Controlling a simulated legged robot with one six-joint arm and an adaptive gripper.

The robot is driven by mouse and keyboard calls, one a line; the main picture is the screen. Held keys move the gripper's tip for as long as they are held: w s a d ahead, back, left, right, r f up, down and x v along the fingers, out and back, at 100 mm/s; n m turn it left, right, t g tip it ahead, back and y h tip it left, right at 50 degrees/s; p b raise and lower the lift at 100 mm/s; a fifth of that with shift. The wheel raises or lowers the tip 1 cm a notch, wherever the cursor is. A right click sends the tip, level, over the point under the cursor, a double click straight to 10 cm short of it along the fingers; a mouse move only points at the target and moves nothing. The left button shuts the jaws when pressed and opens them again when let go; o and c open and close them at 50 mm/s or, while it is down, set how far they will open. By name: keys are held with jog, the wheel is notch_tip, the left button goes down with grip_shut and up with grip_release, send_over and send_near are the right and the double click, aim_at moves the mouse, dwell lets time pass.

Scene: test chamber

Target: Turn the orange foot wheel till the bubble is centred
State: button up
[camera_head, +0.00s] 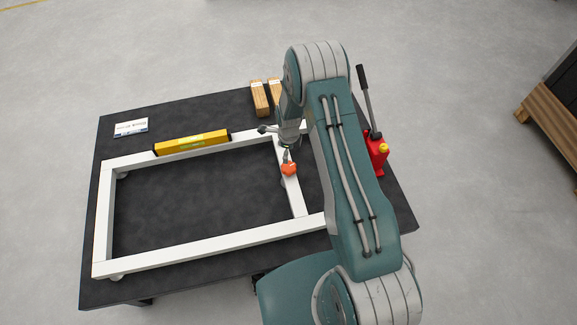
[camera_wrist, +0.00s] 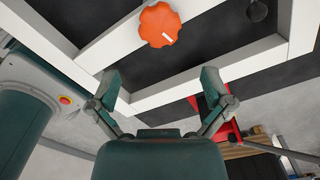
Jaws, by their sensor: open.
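The frame stands on a dark table (camera_head: 130,110). Wooden blocks (camera_head: 260,98) lie at the far edge, a white card (camera_head: 131,127) at the far left. A wooden pallet (camera_head: 550,125) stands far right.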

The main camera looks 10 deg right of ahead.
aim_at(289, 166)
notch_tip(289, 166, down, 10)
jog(key=shift+r, duration=0.1)
dwell(0.4)
jog(key=c, duration=1)
